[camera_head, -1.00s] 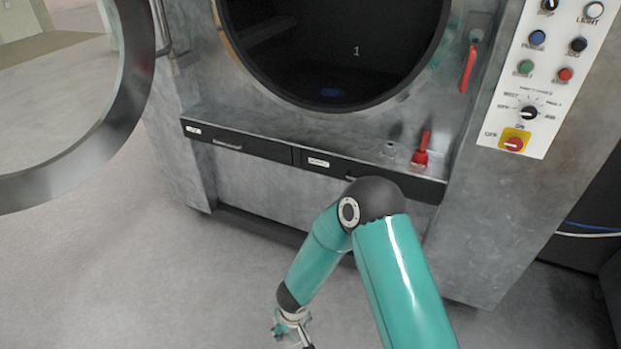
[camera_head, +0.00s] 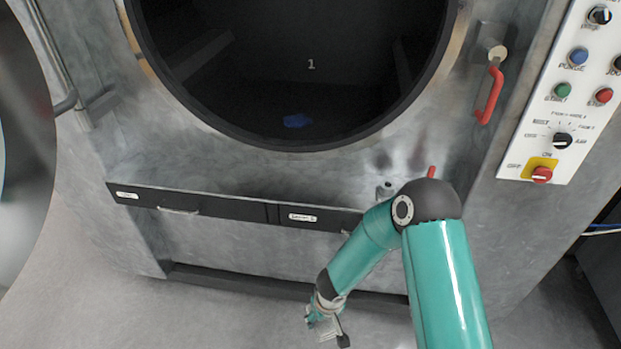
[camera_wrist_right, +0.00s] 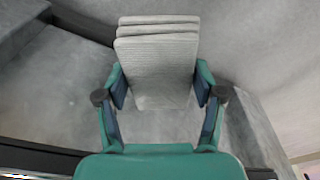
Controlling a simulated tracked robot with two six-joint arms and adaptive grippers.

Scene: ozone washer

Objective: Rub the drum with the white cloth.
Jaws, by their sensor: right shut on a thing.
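The drum (camera_head: 290,70) is the dark round opening in the grey machine at the top of the head view. A faint "1" shows inside it. My right gripper (camera_head: 322,322) hangs low in front of the machine, below the drawers and well away from the drum. In the right wrist view, my right gripper (camera_wrist_right: 160,95) is shut on the white cloth (camera_wrist_right: 157,50), a folded, ribbed pad between its fingers. The cloth is too small to make out clearly in the head view. My left gripper is not in view.
The open round door (camera_head: 25,140) is at the left edge. A ledge with dark drawer fronts (camera_head: 235,208) runs below the drum. A red handle (camera_head: 490,92) and a control panel (camera_head: 570,100) are at the right. A blue patch (camera_head: 296,121) lies inside the drum.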

